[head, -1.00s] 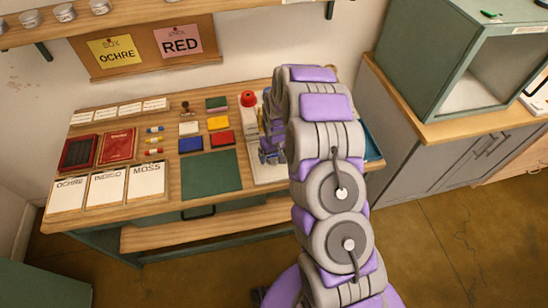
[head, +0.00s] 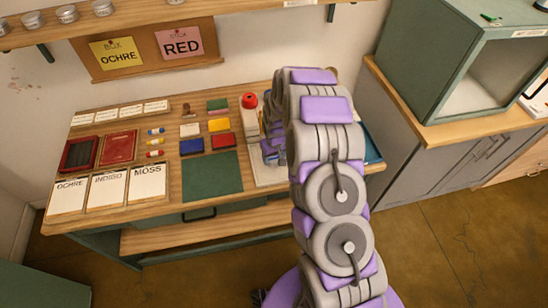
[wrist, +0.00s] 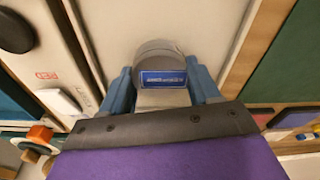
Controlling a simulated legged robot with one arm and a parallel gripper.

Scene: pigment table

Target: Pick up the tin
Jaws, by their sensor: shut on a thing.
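The tin (wrist: 158,54) is grey and rounded with a blue label, in the upper middle of the wrist view. My gripper (wrist: 160,78) is shut on it, with one blue finger on each side. A pale surface lies behind the tin; I cannot tell whether the tin touches it. In the head view my gripper (head: 271,140) is at the right part of the table, mostly hidden by my arm. I cannot make out the tin there.
The wooden table (head: 110,211) holds a green mat (head: 211,175), coloured blocks, cards and a red-topped object (head: 249,101) close left of my gripper. A pale board (head: 268,176) lies under the gripper. A green cabinet box (head: 440,60) stands on the right counter.

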